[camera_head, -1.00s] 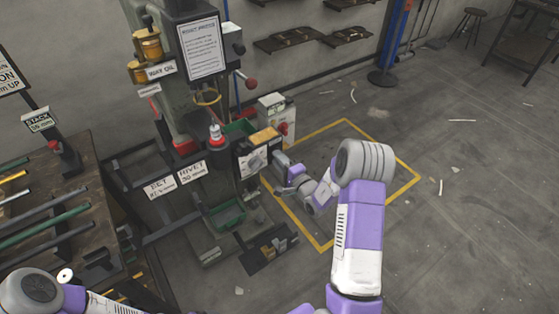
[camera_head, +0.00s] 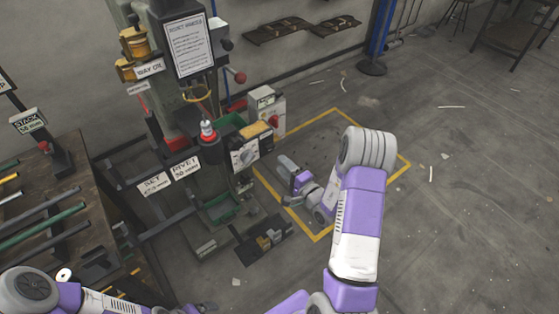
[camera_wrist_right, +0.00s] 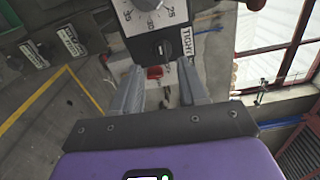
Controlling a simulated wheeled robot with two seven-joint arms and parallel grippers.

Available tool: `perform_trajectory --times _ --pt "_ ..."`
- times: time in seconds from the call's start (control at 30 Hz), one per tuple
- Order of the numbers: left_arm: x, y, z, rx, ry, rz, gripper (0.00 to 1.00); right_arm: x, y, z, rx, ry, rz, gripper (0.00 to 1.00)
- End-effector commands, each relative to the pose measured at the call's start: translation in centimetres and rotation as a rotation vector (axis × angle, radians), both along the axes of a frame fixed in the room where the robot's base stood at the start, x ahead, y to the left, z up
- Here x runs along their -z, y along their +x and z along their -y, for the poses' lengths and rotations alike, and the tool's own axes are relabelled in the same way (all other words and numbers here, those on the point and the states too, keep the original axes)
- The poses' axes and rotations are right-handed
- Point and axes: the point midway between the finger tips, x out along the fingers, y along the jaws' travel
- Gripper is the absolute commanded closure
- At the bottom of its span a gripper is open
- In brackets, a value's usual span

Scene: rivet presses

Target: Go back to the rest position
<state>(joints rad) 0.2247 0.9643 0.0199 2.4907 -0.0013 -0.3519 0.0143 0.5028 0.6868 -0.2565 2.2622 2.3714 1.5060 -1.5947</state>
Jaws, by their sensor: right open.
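My right gripper (camera_head: 283,180) is near the front right of the rivet press, beside its dial box (camera_head: 244,153). In the right wrist view the two fingers of the right gripper (camera_wrist_right: 162,92) stand apart with nothing between them. The dial box (camera_wrist_right: 150,15) with its numbered dial and black knob shows just beyond the fingertips, and I see a gap in the head view. My left arm (camera_head: 70,296) shows at the lower left, and its gripper is not clearly visible.
The press (camera_head: 182,65) carries a paper notice. A workbench (camera_head: 70,215) with rods stands at the left. A white box with a red knob (camera_head: 268,112) stands behind the dial box. Open floor (camera_head: 470,220) lies to the right.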

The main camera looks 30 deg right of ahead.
Motion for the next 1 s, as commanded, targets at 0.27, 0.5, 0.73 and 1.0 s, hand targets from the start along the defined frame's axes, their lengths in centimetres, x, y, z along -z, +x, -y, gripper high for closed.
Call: perform_trajectory --times 0.27,0.5,0.73,1.0 --pt "0.0 0.0 0.0 0.0 0.0 0.0 0.01 0.0 -0.1 0.0 0.0 -0.001 0.001 0.57" --pt "0.0 0.0 0.0 0.0 0.0 0.0 0.01 0.0 0.0 -0.1 -0.004 0.002 -0.002 0.57" --pt "-0.9 0.0 0.0 0.0 0.0 0.0 0.01 2.6 -1.1 -7.4 -0.264 0.133 -0.179 0.57" --pt "-3.0 0.0 0.0 0.0 0.0 0.0 0.01 8.1 -12.0 -21.8 -0.853 0.234 -0.748 0.57"
